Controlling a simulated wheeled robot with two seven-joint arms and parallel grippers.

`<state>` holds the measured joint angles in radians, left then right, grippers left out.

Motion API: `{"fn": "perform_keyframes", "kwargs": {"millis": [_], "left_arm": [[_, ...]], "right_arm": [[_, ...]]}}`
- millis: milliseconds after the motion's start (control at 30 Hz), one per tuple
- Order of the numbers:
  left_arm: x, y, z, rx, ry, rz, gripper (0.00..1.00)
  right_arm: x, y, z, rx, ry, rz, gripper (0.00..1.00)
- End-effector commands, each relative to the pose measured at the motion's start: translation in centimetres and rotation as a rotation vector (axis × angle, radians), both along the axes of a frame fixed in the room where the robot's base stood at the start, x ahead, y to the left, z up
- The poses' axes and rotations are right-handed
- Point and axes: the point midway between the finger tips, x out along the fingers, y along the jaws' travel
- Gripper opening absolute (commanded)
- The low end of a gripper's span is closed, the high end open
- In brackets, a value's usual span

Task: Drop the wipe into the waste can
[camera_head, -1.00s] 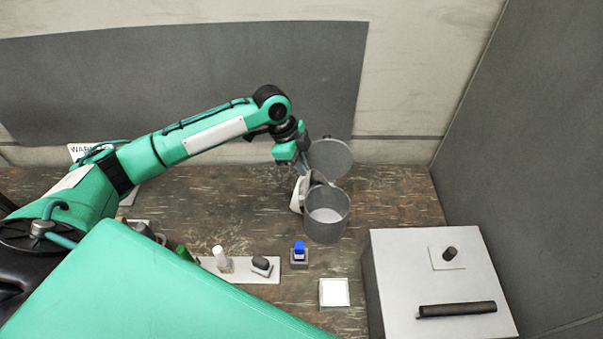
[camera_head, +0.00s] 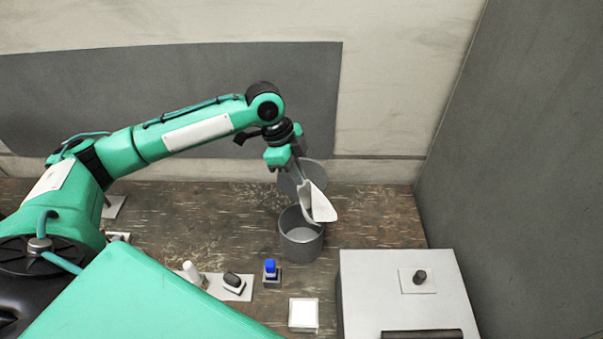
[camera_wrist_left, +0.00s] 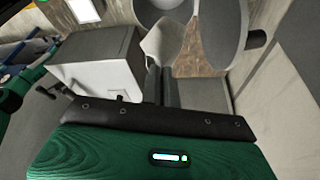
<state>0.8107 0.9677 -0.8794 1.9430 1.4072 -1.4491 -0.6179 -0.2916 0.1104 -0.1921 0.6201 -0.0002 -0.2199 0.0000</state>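The white wipe (camera_head: 320,204) hangs from my left gripper (camera_head: 304,188) over the back right part of the grey waste can (camera_head: 300,245). The gripper is shut on the wipe's edge. The can stands open on the table, and its round lid (camera_head: 289,178) is tipped up behind it, partly hidden by the gripper. In the left wrist view, the wipe (camera_wrist_left: 161,42) shows at the fingertips (camera_wrist_left: 160,78), with grey round parts of the can and lid around it. Whether the wipe touches the rim cannot be told. My right gripper is not in view.
A grey box (camera_head: 372,285) with a dark knob (camera_head: 419,276) and a dark rod (camera_head: 422,334) stands front right. A blue-topped item (camera_head: 270,268), a white square (camera_head: 303,314) and a white bottle (camera_head: 193,272) are in front. The table right of the can is clear.

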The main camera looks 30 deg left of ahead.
Motion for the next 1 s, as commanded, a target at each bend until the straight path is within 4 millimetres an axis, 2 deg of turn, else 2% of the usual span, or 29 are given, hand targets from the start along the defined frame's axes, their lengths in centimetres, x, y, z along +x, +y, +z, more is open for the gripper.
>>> {"fn": "perform_keyframes", "kwargs": {"millis": [200,300,367,500,633,767,900,933,1000], "left_arm": [[0.0,0.0,-2.2,0.002,0.002,0.000,0.00],[-0.1,0.0,-3.5,0.001,0.003,0.000,0.00],[0.0,0.0,-4.5,0.001,0.001,0.000,0.00],[0.0,0.0,-5.5,0.001,0.000,0.000,0.00],[0.0,0.0,-5.6,0.001,-0.001,0.000,0.00],[0.0,0.0,-5.5,0.001,0.000,0.000,0.00],[0.0,0.1,-5.5,0.001,0.000,0.000,0.24],[0.0,0.1,-5.5,0.001,0.000,0.000,0.28],[0.0,0.0,-5.5,0.001,0.000,-0.001,0.28]], "right_arm": [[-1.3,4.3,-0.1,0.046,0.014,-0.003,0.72],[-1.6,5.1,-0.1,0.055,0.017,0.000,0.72],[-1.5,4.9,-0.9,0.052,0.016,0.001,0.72],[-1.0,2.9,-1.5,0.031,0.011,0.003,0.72],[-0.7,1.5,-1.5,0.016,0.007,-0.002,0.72],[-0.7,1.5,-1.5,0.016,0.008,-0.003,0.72],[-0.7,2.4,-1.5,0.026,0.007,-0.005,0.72],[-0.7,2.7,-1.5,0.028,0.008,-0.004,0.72],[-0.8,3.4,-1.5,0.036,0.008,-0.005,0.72]]}}
